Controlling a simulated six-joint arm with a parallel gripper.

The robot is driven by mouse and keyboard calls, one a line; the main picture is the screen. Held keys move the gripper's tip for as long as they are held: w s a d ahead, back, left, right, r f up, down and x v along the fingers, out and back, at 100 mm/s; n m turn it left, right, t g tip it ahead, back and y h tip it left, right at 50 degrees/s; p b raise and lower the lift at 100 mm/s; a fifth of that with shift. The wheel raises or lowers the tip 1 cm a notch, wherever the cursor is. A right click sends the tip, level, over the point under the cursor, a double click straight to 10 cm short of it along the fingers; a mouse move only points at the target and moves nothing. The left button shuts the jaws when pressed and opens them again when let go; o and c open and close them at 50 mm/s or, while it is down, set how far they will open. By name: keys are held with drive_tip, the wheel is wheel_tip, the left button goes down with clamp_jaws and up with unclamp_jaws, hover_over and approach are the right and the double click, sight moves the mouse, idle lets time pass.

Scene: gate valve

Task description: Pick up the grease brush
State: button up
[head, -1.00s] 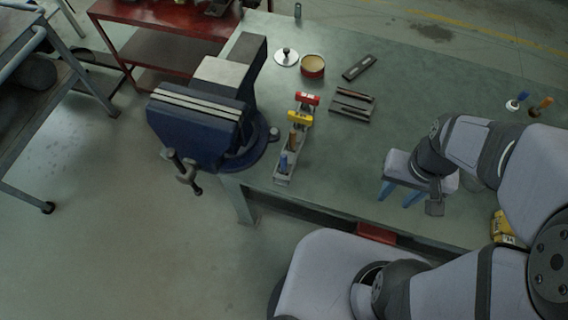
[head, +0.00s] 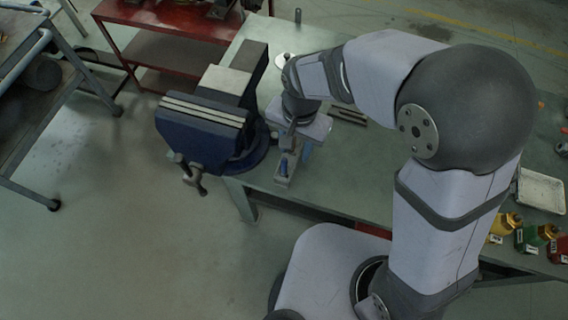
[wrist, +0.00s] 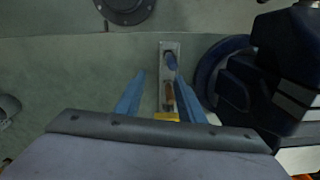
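A narrow grey tray (head: 283,180) stands on the bench beside the vise. It also shows in the wrist view (wrist: 162,48), holding a blue-handled item (wrist: 171,62) and a brown-orange item (wrist: 169,95), with a yellow piece (wrist: 166,116) at its near end. I cannot tell which item is the grease brush. My gripper (wrist: 161,84) is open, its two blue fingers on either side of the tray in the picture, with nothing between them that I can see held. In the head view my gripper (head: 290,143) is over the tray and hides much of it.
A large blue vise (head: 205,125) stands close left of the tray in the head view; its dark body (wrist: 265,85) is at right in the wrist view. A white tray (head: 541,190) and several bottles (head: 505,224) are on the bench at right. A red cart (head: 150,15) is behind.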

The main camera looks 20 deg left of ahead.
sight(284, 164)
drive_tip(key=a, duration=0.1)
drive_tip(key=s+a, duration=0.1)
drive_tip(key=shift+a, duration=0.4)
drive_tip(key=shift+f+p, duration=0.35)
drive_tip(key=shift+f, duration=0.75)
drive_tip(key=shift+s+d+f+p, duration=0.15)
drive_tip(key=shift+d+f+p, duration=0.05)
drive_tip(key=shift+f+p, duration=0.25)
wheel_tip(284, 164, down, 3)
drive_tip(key=shift+s+p, duration=0.15)
drive_tip(key=shift+p, duration=0.3)
drive_tip(key=shift+f, duration=0.65)
clamp_jaws()
